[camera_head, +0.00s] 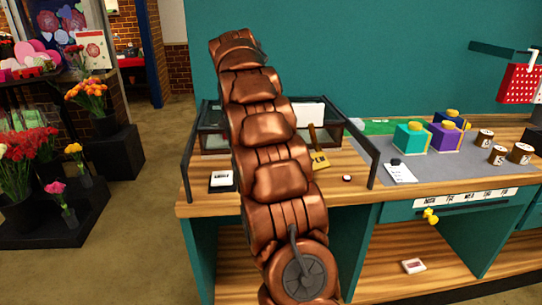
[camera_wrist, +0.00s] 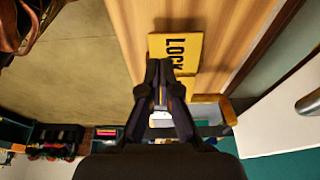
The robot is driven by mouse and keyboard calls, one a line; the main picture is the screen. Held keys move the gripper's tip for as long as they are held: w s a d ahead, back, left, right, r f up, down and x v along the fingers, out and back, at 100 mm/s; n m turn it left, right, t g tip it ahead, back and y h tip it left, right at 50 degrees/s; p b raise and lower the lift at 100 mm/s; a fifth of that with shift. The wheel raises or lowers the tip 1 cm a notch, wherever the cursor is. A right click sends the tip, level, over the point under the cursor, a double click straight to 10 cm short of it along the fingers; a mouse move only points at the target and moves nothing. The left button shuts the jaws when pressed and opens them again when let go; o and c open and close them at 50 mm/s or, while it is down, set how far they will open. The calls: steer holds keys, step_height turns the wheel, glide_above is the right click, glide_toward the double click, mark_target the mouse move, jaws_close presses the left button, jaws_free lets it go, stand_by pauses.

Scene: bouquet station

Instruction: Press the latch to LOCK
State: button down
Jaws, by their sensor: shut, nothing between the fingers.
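A yellow plate with black LOCK lettering (camera_wrist: 190,48) lies on the wood in the wrist view, just beyond my gripper (camera_wrist: 161,66). My gripper's dark fingers are together and empty. Their tips overlap the plate's lower left part in the picture; I cannot tell whether they touch it. A yellow bar-like piece (camera_wrist: 207,98) shows right of the fingers; I cannot tell if it is the latch. In the head view, a yellow plate with black lettering (camera_head: 320,160) stands on the counter beside a brown upright piece (camera_head: 312,134). My gripper is hidden there behind my arm.
The wooden counter (camera_head: 345,200) carries a dark-framed glass case (camera_head: 354,140). Dark rails (camera_head: 365,160) border it. A card (camera_head: 221,180) and a small white disc (camera_head: 347,178) lie in front. Gift boxes (camera_head: 411,139) stand right. Flowers (camera_head: 85,92) are left, beyond open floor.

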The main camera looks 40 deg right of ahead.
steer(key=p+v, duration=0.4)
steer(key=v, duration=0.1)
steer(key=shift+r, duration=0.35)
steer(key=shift+s, duration=0.1)
stand_by(0.3)
steer(key=s+a+f+n+y+p, duration=0.1)
steer(key=s+a+n, duration=0.45)
steer(key=a, duration=0.35)
steer(key=s+a+n, duration=0.5)
steer(key=a+n, duration=0.2)
steer(key=a, duration=0.3)
steer(key=s+a+f+n+y, duration=0.1)
steer(key=s+a+f+n, duration=0.4)
steer(key=s, duration=0.5)
steer(key=s+a+f+n+p, duration=0.1)
steer(key=s+a+f+n, duration=0.4)
steer(key=s+a+n, duration=0.3)
steer(key=s, duration=0.3)
steer(key=shift+s+a+f+y, duration=0.25)
steer(key=shift+f+y, duration=0.15)
